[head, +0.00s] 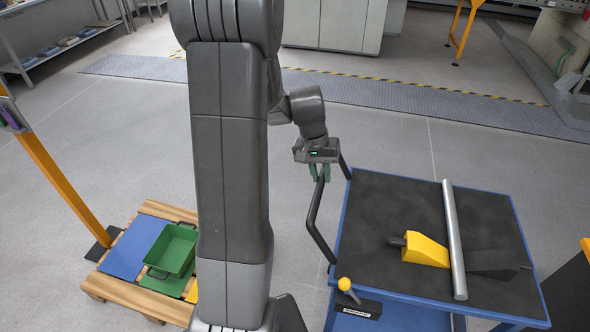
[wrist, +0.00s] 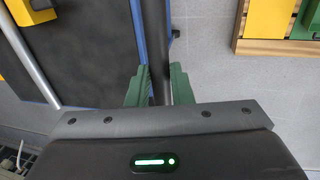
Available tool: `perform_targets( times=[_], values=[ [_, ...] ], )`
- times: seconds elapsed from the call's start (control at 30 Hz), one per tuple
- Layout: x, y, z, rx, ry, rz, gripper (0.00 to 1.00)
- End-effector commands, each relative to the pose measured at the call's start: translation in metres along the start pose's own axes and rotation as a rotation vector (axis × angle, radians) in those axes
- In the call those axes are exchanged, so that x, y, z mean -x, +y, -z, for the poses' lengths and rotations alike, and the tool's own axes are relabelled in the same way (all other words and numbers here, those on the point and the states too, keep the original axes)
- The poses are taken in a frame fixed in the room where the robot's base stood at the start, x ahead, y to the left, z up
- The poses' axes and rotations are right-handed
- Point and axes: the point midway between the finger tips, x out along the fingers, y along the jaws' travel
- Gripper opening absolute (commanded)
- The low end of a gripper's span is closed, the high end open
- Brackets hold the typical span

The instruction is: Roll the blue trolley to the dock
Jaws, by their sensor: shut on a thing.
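The blue trolley (head: 343,246) stands at the right in the head view. It has a blue frame, a dark mat top and a black bent push handle (head: 312,218) on its left side. My gripper (head: 319,172) is shut on the upper part of this handle. In the wrist view the green fingers of my gripper (wrist: 158,88) sit on both sides of the dark handle bar (wrist: 154,50). The trolley's blue edge (wrist: 137,30) shows just left of the bar. No dock can be made out for certain.
On the trolley lie a grey metal bar (head: 454,240) and a yellow wedge block (head: 425,250). A wooden pallet (head: 150,208) with a green bin (head: 172,250) stands at the left, near an orange post (head: 52,175). Open floor and a dark floor strip (head: 400,100) lie beyond.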

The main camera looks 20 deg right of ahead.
Motion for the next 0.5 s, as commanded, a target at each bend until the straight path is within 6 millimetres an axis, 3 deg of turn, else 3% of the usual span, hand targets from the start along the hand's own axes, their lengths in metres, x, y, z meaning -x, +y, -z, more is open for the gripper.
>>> perform_targets(
  times=[0.03, 0.5],
  values=[
    [-0.004, 0.016, 0.000, -0.009, -0.001, 0.000, 0.00],
    [-0.028, 0.145, -0.001, -0.008, -0.001, 0.000, 0.00]
  ],
)
